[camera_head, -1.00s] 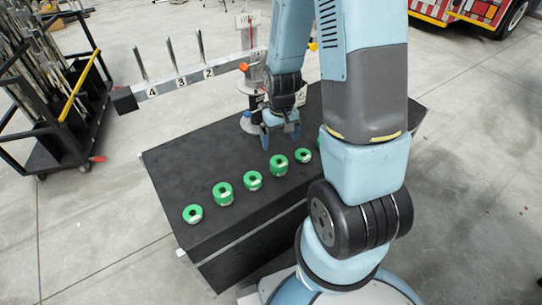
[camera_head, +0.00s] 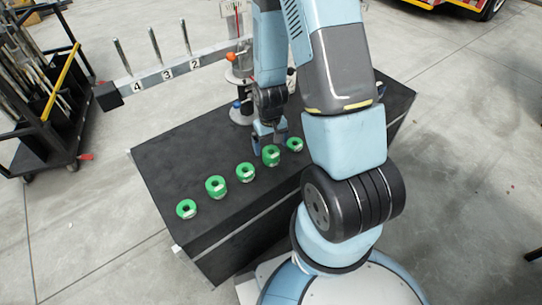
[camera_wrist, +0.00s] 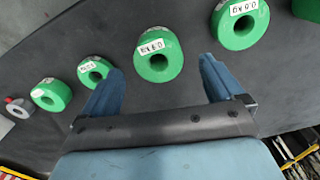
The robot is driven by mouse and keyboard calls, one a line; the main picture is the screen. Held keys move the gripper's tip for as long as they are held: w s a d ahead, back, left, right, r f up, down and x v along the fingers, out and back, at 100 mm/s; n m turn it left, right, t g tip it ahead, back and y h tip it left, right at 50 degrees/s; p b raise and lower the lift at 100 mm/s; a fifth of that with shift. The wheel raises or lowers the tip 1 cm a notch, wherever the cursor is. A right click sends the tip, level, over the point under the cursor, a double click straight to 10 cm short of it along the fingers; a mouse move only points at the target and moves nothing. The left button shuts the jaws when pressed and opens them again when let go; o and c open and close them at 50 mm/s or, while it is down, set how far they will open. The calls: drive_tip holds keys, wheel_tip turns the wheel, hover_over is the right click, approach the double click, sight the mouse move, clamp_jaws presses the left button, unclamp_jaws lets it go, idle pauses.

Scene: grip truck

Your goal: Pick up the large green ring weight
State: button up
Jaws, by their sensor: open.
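Several green ring weights stand in a row on the black-topped box (camera_head: 165,160). A tall, thick ring weight (camera_head: 271,161) stands close under my gripper (camera_head: 269,145) in the head view. In the wrist view a big ring weight (camera_wrist: 174,62) lies ahead of the gap between my fingers (camera_wrist: 160,68), which are spread and empty. It seems to be the same ring, apart from the fingers. Other rings are a tall one (camera_head: 216,191), two smaller ones (camera_head: 246,177) (camera_head: 186,214) and one at the right (camera_head: 295,149).
A numbered rail with upright pegs (camera_head: 165,77) stands behind the box. A stand with an orange-red knob (camera_head: 232,57) is beside it. A black rack of rods (camera_head: 45,90) is at the left. The box top left of the rings is clear.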

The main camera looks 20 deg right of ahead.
sight(271, 155)
drive_tip(key=shift+s+d+f, duration=0.1)
drive_tip(key=shift+s+f, duration=0.05)
drive_tip(key=shift+f, duration=0.8)
drive_tip(key=shift+s+f, duration=0.15)
drive_tip(key=shift+f, duration=1.7)
drive_tip(key=shift+c, duration=0.2)
drive_tip(key=c, duration=1.2)
